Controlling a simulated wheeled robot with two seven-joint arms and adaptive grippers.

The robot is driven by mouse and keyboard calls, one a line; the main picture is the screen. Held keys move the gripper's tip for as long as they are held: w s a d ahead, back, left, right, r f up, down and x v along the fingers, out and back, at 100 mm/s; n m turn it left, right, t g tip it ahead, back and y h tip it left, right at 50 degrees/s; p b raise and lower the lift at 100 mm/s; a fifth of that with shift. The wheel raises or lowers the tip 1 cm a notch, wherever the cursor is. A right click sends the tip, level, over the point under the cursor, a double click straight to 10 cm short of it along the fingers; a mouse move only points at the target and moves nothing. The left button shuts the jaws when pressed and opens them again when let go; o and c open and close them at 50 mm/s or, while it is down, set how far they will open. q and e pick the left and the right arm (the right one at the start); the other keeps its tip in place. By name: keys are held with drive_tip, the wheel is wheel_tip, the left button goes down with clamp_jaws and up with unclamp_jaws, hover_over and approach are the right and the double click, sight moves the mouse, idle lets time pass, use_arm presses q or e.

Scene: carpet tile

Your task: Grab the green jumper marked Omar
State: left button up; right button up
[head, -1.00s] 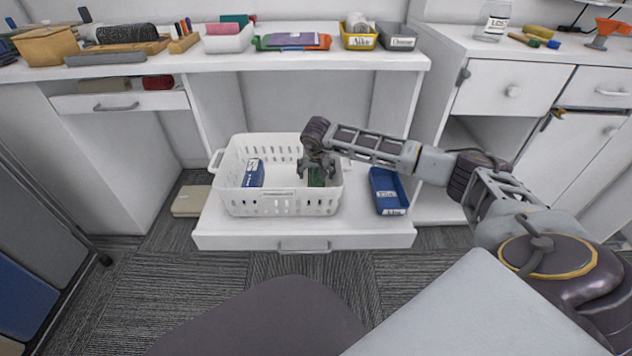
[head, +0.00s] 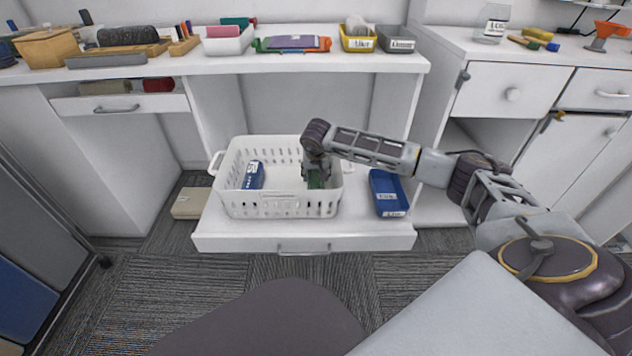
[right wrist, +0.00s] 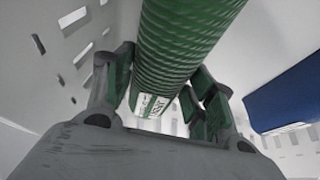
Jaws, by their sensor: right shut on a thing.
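The green jumper is a ribbed green roll (right wrist: 185,40) with a white label, whose writing I cannot read clearly in the right wrist view. It sits in the right part of the white perforated basket (head: 232,205); in the head view only a small green patch (head: 316,182) shows below my gripper. My right gripper (head: 315,170) reaches down into the basket. In the right wrist view its fingers (right wrist: 163,75) lie on both sides of the roll, shut on it. My left gripper is not in view.
A blue labelled item (head: 253,176) is at the basket's left; it also shows in the right wrist view (right wrist: 285,95). A blue labelled bin (head: 387,192) stands right of the basket on the low white drawer top (head: 300,228). Small bins and tools line the counter above.

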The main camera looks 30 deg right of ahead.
drive_tip(key=shift+r, duration=0.1)
